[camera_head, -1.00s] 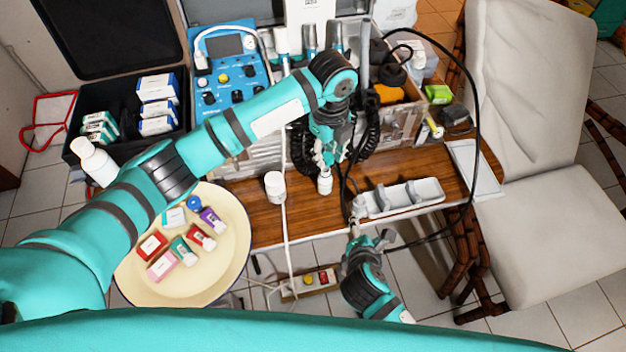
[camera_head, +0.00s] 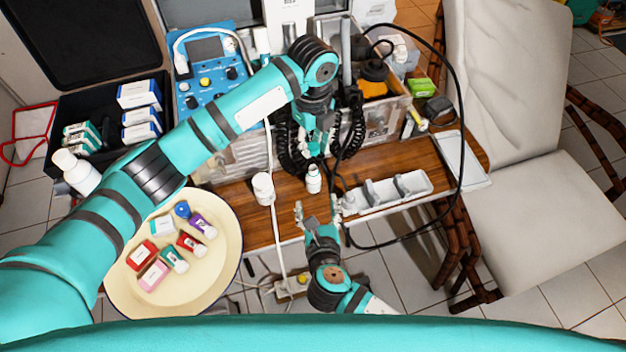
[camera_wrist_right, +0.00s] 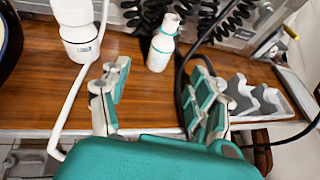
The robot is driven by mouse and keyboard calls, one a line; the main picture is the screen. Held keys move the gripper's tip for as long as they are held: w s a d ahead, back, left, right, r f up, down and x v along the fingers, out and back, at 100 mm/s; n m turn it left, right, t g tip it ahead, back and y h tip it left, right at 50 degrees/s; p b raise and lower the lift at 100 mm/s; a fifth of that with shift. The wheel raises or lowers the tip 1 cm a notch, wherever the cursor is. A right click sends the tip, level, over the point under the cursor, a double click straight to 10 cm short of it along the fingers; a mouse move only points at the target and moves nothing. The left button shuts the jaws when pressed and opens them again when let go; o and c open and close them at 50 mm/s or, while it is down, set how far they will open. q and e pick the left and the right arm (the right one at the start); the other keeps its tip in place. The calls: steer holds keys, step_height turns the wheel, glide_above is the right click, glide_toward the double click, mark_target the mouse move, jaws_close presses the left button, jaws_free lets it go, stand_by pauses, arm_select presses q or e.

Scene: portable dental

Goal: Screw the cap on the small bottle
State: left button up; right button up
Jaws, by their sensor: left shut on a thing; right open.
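My left gripper (camera_head: 312,155) points down just above the bottle. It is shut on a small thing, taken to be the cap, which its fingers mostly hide. My right gripper (camera_head: 317,211) is open and empty at the table's front edge, facing the bottle. In the right wrist view, the bottle stands ahead of and between its open fingers (camera_wrist_right: 158,84), apart from them.
A grey compartment tray (camera_head: 385,194) and a black cable lie to the right. A round cream tray (camera_head: 205,270) holds several small boxes. Equipment stands behind.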

mark_target(314, 186)
steer(key=x, duration=1.1)
steer(key=shift+w+f, duration=0.15)
steer(key=shift+w, duration=0.05)
jaws_close()
